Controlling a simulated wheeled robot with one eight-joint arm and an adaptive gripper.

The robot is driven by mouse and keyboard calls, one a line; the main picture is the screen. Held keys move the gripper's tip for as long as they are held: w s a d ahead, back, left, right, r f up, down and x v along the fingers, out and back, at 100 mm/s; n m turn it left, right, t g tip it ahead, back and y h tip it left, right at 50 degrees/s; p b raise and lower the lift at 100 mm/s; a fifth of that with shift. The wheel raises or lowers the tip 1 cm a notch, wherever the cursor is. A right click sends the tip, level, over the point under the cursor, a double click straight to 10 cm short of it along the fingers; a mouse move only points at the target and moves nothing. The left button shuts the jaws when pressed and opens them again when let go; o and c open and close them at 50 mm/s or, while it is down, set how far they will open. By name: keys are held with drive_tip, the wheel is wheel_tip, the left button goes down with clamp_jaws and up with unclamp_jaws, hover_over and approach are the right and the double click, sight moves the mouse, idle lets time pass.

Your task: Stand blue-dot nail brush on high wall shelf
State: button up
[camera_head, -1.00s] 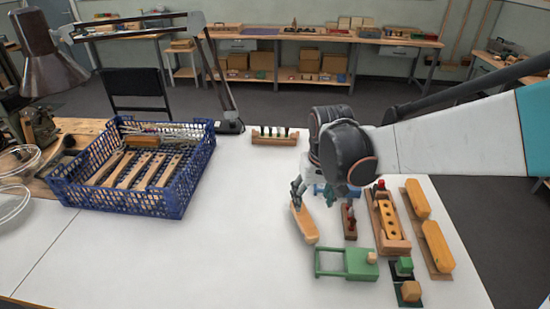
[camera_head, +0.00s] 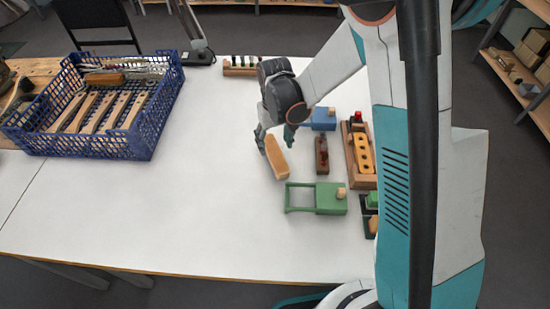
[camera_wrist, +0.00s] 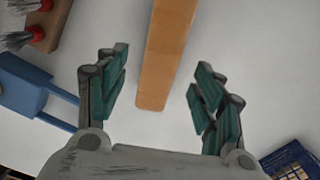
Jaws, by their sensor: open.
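A plain wooden block-shaped piece (camera_head: 277,157), possibly a nail brush, lies on the white table. No blue dot shows on it in either view. My gripper (camera_head: 275,138) is open just above its far end. In the wrist view the piece (camera_wrist: 165,55) runs between the two open fingers of my gripper (camera_wrist: 160,75), with clear gaps on both sides. The fingers do not touch it. No high wall shelf can be made out.
A green tool (camera_head: 330,198), a dark red-brown piece (camera_head: 321,155), a blue piece (camera_head: 323,120) and a wooden holed rack (camera_head: 350,165) crowd the right. A blue crate (camera_head: 95,145) stands left. The table's middle-left is bare. My arm hides the far right.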

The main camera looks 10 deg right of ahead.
sight(275, 153)
drive_tip(key=shift+s+f+b, duration=0.15)
drive_tip(key=shift+f+b, duration=0.55)
drive_tip(key=shift+f, duration=0.95)
drive_tip(key=shift+s+f+b, duration=0.1)
drive_tip(key=shift+f+b, duration=0.55)
drive_tip(key=shift+f, duration=1)
drive_tip(key=c, duration=1.4)
